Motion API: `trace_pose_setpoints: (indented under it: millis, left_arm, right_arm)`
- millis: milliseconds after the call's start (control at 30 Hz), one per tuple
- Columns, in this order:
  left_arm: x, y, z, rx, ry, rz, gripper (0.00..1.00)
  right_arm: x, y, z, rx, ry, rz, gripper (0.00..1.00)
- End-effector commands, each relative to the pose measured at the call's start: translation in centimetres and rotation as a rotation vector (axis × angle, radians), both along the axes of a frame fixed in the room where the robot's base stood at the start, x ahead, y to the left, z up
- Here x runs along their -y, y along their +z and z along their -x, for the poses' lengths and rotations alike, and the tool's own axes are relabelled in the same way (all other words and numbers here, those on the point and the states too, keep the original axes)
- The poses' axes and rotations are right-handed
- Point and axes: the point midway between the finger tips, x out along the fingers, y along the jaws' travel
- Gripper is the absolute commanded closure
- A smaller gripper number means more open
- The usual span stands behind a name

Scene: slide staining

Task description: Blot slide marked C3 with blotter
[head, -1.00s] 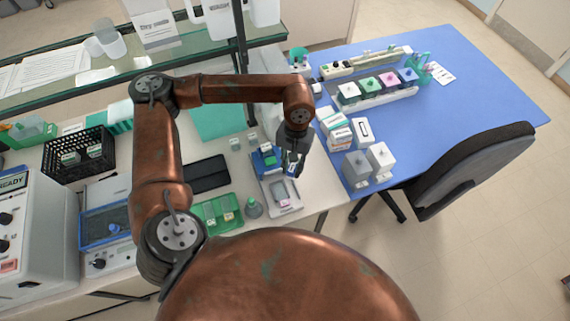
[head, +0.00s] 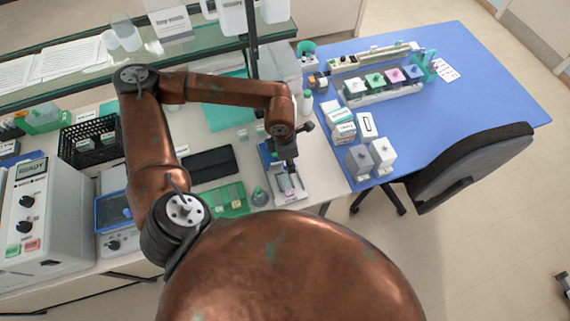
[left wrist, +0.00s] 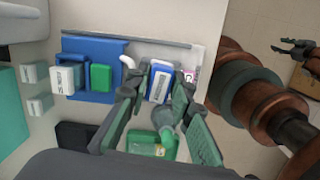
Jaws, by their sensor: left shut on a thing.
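My left gripper (left wrist: 158,100) is shut on a blue-and-white block (left wrist: 160,84), which looks like the blotter. In the head view, the gripper (head: 289,170) is over the front part of a pale tray (head: 297,199) near the bench's right end. A pink-marked slide end (left wrist: 191,74) shows just right of the block in the left wrist view. The fingers and block hide most of the slide. I cannot read C3 or tell whether the block touches the slide. My right gripper (left wrist: 293,47) is open, empty and far from the tray.
White boxes (head: 343,130) and grey canisters (head: 383,151) stand on the blue table (head: 480,95).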

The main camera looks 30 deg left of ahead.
Motion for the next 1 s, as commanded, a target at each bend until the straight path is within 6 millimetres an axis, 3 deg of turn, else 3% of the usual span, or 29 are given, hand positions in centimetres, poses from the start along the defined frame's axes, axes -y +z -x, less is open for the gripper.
trace_pose_setpoints:
  millis: [300,700,1000]
  left_arm:
    - [-0.3,0.1,0.7,0.0,0.641,0.001,0.99]
    - [-0.7,0.0,1.5,-0.001,1.362,0.0,0.99]
    - [-0.9,-0.1,1.8,0.0,1.674,0.0,0.99]
  right_arm:
    - [0.1,1.6,0.6,-0.007,-0.002,0.001,0.6]
    - [0.1,3.1,0.7,-0.008,-0.002,0.001,0.6]
    - [0.1,3.6,0.6,-0.007,-0.002,0.001,0.6]
